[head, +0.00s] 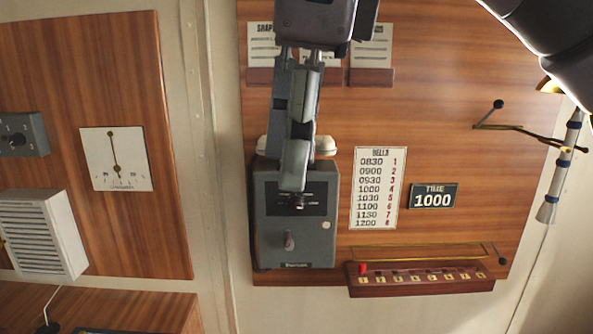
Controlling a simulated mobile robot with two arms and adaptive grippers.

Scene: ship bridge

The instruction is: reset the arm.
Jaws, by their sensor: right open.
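My right gripper (295,175) hangs down from the top middle of the head view, seen nearly side-on. Its jaws are open and I see nothing held in them. In the picture its fingertips overlap the upper part of a grey wall box (315,247), which has a dark panel, a small lever and a round button. I cannot tell whether the fingertips touch the box. Part of my dark arm crosses the upper right corner. My left gripper is not in view.
A bells chart (377,188), a time plate reading 1000 (433,196) and a dark red numbered rail (425,281) with a red peg (363,268) are on the wooden panel. A lever (497,104) is further right. A dial (116,158) and white louvred box (44,235) are left.

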